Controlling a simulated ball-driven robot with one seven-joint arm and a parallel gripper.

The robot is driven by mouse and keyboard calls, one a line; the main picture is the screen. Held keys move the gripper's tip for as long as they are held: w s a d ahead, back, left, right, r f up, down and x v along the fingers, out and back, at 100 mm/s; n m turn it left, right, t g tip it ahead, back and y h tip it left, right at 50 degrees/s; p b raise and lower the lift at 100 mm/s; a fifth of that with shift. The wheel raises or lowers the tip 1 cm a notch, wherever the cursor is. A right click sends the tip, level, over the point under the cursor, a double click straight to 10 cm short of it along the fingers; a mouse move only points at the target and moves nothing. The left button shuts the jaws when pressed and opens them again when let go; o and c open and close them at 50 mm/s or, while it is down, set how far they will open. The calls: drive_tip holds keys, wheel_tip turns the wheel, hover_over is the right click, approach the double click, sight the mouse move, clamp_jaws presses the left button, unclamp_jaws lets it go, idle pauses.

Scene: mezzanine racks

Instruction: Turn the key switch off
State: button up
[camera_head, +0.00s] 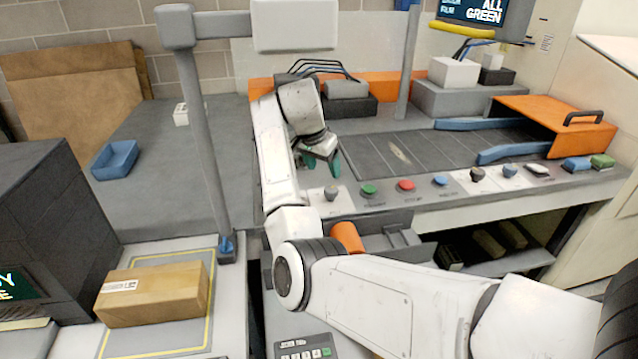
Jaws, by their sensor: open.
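A row of controls runs along the front strip of the grey bench. A small grey knob (331,193) sits at its left end, and two more dark knobs, a middle one (477,174) and a right one (509,170), sit on the right part. Which of them is the key switch I cannot tell at this size. My gripper (321,168) has teal fingertips and is open, pointing down above and slightly behind the left knob, apart from it as far as I can see. My wrist and arm hide part of the bench behind.
Green (369,189), red (406,185) and blue (440,180) buttons lie right of the left knob. An orange hood (555,122) stands at the right end. A grey post (205,150) rises left of my arm. A cardboard box (153,293) lies front left.

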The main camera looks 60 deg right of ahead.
sight(331, 189)
drive_tip(key=x, duration=1)
drive_tip(key=c, duration=1.1)
drive_tip(key=shift+o, duration=0.2)
drive_tip(key=shift+r+p, duration=0.1)
drive_tip(key=shift+p, duration=0.2)
